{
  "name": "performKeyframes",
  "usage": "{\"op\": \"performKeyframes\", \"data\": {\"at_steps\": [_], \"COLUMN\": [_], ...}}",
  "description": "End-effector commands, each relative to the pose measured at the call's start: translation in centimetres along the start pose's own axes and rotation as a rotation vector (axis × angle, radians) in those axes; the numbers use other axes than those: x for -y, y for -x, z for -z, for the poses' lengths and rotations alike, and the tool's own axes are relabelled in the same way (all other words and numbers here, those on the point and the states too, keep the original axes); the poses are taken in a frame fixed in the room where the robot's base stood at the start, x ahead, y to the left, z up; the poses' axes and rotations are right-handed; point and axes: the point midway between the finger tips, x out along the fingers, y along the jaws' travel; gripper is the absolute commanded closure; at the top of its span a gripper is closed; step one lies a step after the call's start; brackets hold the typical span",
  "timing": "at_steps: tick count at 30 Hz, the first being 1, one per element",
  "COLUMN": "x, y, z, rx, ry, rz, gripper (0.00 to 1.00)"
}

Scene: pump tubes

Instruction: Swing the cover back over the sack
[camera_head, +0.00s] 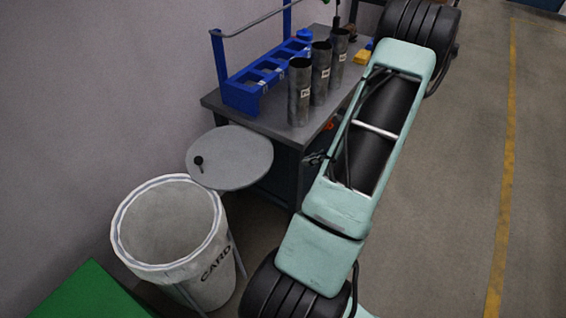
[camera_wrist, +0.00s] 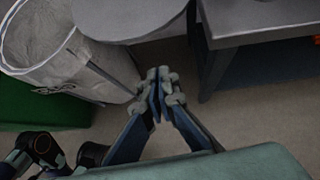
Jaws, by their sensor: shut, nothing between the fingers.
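The white sack (camera_head: 212,285), lettered "CARD", stands open-mouthed on a stand at the lower left of the head view. It also shows at the upper left of the wrist view (camera_wrist: 82,72). The cover (camera_head: 240,160) is a flat grey disc with a black knob. It is swung off to the far right side of the sack, level, with its near edge by the rim, and leaves the mouth uncovered. It shows at the top of the wrist view (camera_wrist: 125,18). My gripper (camera_wrist: 160,90) is shut and empty, right of the sack and just below the cover in that picture. My arm hides it in the head view.
A grey workbench (camera_head: 285,128) stands behind the cover, with a blue rack (camera_head: 243,97) and several dark metal tubes (camera_head: 299,92) on it. A green box (camera_head: 85,295) is left of the sack. A wall runs along the left. Open floor (camera_head: 455,200) lies right.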

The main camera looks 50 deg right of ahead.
Motion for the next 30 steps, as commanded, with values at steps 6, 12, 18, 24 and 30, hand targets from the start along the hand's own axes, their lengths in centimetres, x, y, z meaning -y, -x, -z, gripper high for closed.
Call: {"op": "performKeyframes", "data": {"at_steps": [6,12,18,24,30], "x": [-0.1,-0.1,-0.1,0.0,0.0], "y": [-2.4,-6.6,-10.6,-12.2,-12.8], "z": [0.0,0.1,-0.2,-2.3,-2.8], "rx": [0.001,0.001,0.001,0.000,0.000], "ry": [0.001,0.001,0.002,0.003,0.001], "rz": [-0.004,-0.004,-0.004,-0.001,-0.001], "gripper": [1.00,1.00,1.00,1.00,1.00]}}
